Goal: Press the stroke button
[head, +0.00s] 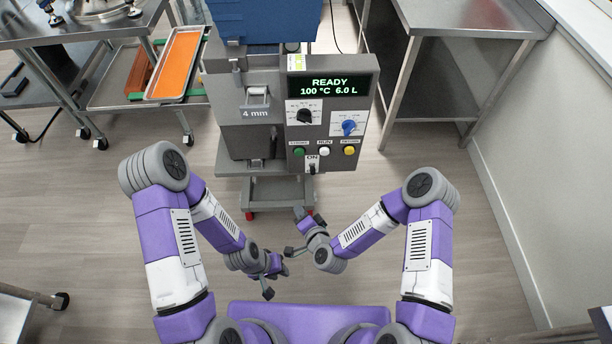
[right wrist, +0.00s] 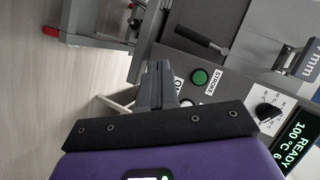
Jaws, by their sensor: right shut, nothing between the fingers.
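The stroke button is a green round button at the lower left of the machine's control panel (head: 357,95). It shows in the head view (head: 299,152) and, beside its STROKE label, in the right wrist view (right wrist: 200,77). My right gripper (head: 299,213) is shut and empty, below the panel in the head view. In the right wrist view its fingers (right wrist: 154,68) lie left of the green button, apart from it, and partly cover the ON label.
A white button (head: 324,151) and a yellow button (head: 349,151) sit right of the green one. Above are a black knob (head: 304,115), a blue knob (head: 348,127) and a display (head: 327,87) reading READY. Steel tables stand on both sides.

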